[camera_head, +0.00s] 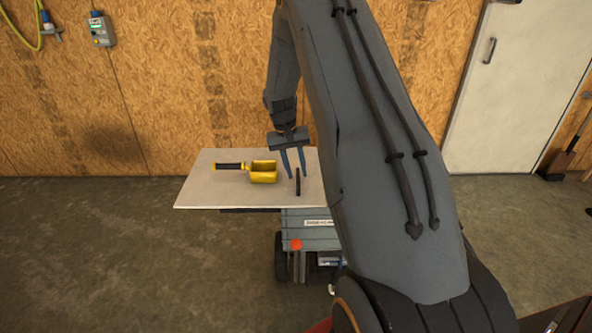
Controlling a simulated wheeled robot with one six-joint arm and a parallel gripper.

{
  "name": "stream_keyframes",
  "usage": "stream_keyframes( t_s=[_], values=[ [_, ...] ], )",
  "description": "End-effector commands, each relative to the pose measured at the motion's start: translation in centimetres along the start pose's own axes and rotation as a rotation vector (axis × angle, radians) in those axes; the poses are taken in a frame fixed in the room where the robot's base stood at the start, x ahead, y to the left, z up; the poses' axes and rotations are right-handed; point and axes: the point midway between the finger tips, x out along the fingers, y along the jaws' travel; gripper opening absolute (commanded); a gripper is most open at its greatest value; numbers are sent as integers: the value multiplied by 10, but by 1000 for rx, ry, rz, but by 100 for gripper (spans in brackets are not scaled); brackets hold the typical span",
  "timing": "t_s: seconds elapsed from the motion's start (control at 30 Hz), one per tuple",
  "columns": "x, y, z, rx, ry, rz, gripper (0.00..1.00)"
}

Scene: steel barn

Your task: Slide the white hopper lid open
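The white lid (205,194) is a flat panel lying level, reaching out to the left beyond the grey wheeled machine (312,235) under it. A dark upright handle (298,184) stands on the lid near its right end. My gripper (296,174) points down over the handle, with its two blue-grey fingers apart. The handle's top shows between the fingertips; I cannot tell whether they touch it. My arm hides the right end of the lid and part of the machine. The hopper's opening is not visible.
A yellow scoop (264,172) with a black grip lies on the lid just left of my gripper. A wooden wall (170,90) stands behind, with a white door (520,90) at right. The concrete floor (120,260) at left is clear.

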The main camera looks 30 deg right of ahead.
Motion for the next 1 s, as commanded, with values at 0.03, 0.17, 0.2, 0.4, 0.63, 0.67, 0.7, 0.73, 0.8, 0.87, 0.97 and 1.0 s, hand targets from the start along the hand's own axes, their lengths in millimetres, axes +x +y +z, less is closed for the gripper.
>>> stream_keyframes(
  t_s=[0.03,0.17,0.2,0.4,0.63,0.67,0.7,0.73,0.8,0.87,0.97,1.0],
  values=[
    [0,0,0,0,1,0,29],
    [-7,0,-1,0,3,-1,29],
    [-12,0,-1,0,4,-1,29],
    [-45,0,-1,0,4,0,29],
    [-73,0,0,0,1,0,29],
    [-75,0,0,0,1,0,29],
    [-76,0,0,0,1,-1,29],
    [-77,0,0,0,1,-1,29],
    [-78,0,0,0,0,0,29],
    [-78,0,0,0,0,0,29],
    [-78,0,0,0,0,0,29],
    [-78,0,0,0,0,0,29]
  ],
)
